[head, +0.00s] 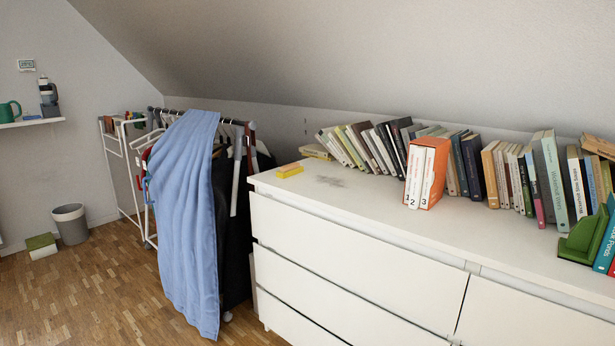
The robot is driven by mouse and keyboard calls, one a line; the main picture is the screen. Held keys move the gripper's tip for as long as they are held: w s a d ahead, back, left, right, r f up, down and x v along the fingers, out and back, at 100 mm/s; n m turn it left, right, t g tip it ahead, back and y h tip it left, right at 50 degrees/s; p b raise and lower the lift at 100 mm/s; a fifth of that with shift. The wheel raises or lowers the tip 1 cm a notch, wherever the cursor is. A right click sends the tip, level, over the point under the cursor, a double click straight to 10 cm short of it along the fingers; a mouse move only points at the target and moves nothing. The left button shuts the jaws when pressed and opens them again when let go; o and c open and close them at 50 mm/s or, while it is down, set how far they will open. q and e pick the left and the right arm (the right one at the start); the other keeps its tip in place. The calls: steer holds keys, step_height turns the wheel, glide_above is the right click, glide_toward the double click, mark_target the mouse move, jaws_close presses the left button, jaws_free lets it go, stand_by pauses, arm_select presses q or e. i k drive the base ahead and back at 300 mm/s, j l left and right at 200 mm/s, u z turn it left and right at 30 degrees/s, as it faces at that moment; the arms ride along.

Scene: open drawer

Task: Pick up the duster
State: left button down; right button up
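A small yellow block (289,170) lies flat on the left end of the white dresser top (390,223). It looks like a sponge or duster and is the likeliest duster in view, but its details are too small to be sure. A grey smudge (330,181) marks the dresser top to its right. Neither of my grippers is in the head view, and nothing touches the yellow block.
Several books (470,165) and an orange box of numbered volumes (427,173) stand along the dresser's back. A green bookend (582,238) is at right. A clothes rack with a blue cloth (188,210) stands left of the dresser. Wooden floor (100,300) is free at front left.

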mark_target(287, 170)
steer(key=i+j, duration=0.45)
steer(key=j, duration=0.3)
steer(key=i+j, duration=0.25)
steer(key=i+j+z, duration=0.1)
steer(key=j, duration=0.4)
steer(key=i+j, duration=0.35)
